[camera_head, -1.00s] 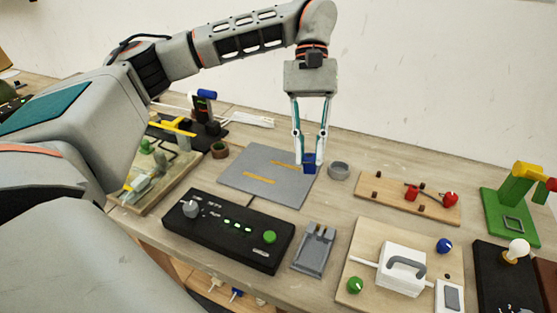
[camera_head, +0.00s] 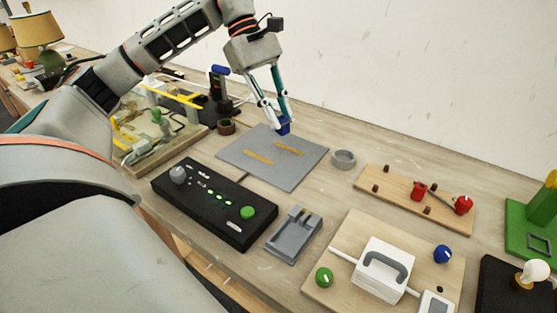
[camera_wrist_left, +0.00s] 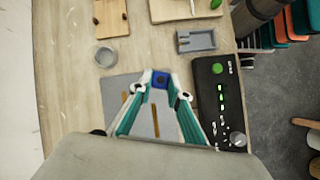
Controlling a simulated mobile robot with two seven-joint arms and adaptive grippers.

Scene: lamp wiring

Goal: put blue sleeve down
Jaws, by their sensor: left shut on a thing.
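The blue sleeve (camera_head: 284,127) is between the fingertips of my left gripper (camera_head: 283,119), which is shut on it. It is over the far part of the grey mat (camera_head: 250,175); I cannot tell whether it touches the mat. In the left wrist view the blue sleeve (camera_wrist_left: 160,81) shows between the teal fingers, near the edge of the grey mat (camera_wrist_left: 118,84). Two yellow strips lie on the mat, nearer than the sleeve in the head view. My right gripper is not in view.
A black control box (camera_head: 212,203) stands in front of the mat. A small grey round dish (camera_head: 344,160) is to its right, and a grey holder (camera_head: 294,235) is in front. A wooden board with red parts (camera_head: 416,198) lies farther right. Most of the mat is bare.

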